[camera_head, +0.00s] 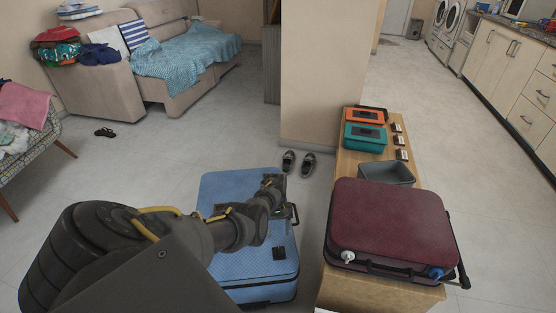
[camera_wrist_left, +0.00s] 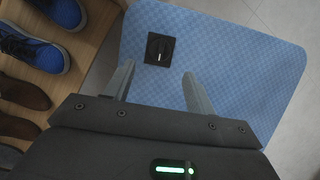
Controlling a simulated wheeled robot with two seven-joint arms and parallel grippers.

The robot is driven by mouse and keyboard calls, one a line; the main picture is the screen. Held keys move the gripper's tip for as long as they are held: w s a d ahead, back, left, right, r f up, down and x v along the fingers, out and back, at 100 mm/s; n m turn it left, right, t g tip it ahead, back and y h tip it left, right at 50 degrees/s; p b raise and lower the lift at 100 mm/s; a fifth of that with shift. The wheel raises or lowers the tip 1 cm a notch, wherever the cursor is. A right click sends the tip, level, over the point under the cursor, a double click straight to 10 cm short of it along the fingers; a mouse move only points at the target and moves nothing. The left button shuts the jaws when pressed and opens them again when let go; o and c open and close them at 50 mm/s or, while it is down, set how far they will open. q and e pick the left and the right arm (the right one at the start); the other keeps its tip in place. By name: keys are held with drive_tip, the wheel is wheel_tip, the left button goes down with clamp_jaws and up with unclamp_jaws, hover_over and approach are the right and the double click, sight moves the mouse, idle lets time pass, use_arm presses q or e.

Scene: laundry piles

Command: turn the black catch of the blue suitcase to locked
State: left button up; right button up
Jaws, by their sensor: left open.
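The blue suitcase (camera_head: 235,184) lies flat on the floor, partly hidden by my left arm.
A wooden bench (camera_head: 345,290) stands close right of the suitcase, carrying a maroon suitcase (camera_head: 390,218), a grey bin (camera_head: 387,173), a teal case (camera_head: 365,137) and an orange case (camera_head: 364,116). Shoes, including a blue sneaker (camera_wrist_left: 35,48), lie on wood at the wrist view's left.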

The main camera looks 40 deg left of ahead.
use_arm(q)
drive_tip(key=shift+v, duration=1.4)
use_arm(e)
drive_tip(key=shift+s+f, duration=0.2)
drive_tip(key=shift+f, duration=0.8)
use_arm(q)
drive_tip(key=shift+a, duration=0.1)
